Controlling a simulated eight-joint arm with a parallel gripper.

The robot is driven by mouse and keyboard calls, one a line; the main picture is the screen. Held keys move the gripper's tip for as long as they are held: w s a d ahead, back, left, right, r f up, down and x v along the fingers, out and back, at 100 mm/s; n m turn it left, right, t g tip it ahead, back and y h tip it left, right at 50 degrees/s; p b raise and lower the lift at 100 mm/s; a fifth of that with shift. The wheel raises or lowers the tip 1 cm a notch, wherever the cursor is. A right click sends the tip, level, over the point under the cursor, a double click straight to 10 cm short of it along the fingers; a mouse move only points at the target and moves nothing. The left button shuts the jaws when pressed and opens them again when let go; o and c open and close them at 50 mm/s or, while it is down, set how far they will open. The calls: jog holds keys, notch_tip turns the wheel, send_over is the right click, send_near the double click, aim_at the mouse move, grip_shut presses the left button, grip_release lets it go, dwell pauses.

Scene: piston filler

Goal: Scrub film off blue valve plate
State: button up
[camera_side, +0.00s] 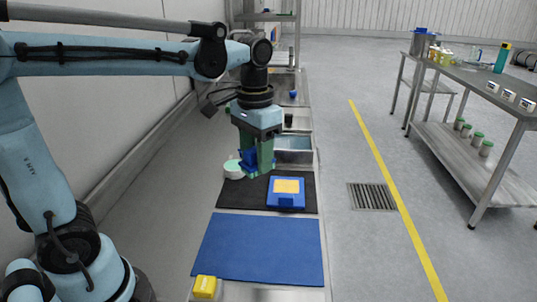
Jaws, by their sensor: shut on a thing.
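The blue valve plate (286,207) lies on a black mat (233,196) on the bench. A yellow-orange patch (286,186) covers the middle of its top face. My gripper (258,172) points down with green fingers, just behind and to the left of the plate. It is shut on a dark blue tool (248,159), whose lower end is partly hidden by the fingers. I cannot tell whether the tool touches the mat. The tool appears apart from the plate.
A round white and pale green container (233,170) stands close left of my gripper. Behind is a metal basin (293,143). A clear blue mat (260,248) lies in front, with a yellow block (205,287) by its near left corner. A steel side table (480,90) stands right, across the floor.

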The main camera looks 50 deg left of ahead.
jog(key=w+a+f, duration=0.2)
jog(key=w+f, duration=0.1)
jog(key=w, duration=0.8)
send_over(299, 188)
notch_tip(299, 188, down, 5)
jog(key=shift+w+a+f, duration=0.1)
jog(key=shift+w+f, duration=0.05)
jog(key=shift+f, duration=1.5)
jog(key=shift+w+a+f, duration=0.1)
jog(key=shift+w+f, duration=0.05)
jog(key=shift+f, duration=1.45)
notch_tip(299, 188, down, 2)
jog(key=shift+a, duration=0.1)
jog(key=shift+s+a, duration=0.6)
jog(key=shift+s, duration=0.05)
jog(key=shift+c, duration=0.4)
jog(key=shift+s+a, duration=1.95)
jog(key=shift+s, duration=0.05)
jog(key=shift+w+d, duration=2.6)
jog(key=shift+d, duration=0.2)
jog(key=shift+s+a, duration=0.15)
jog(key=shift+s, duration=0.15)
jog(key=shift+s+a, duration=2.45)
jog(key=shift+w+d, duration=2.6)
jog(key=shift+r, duration=4.15)
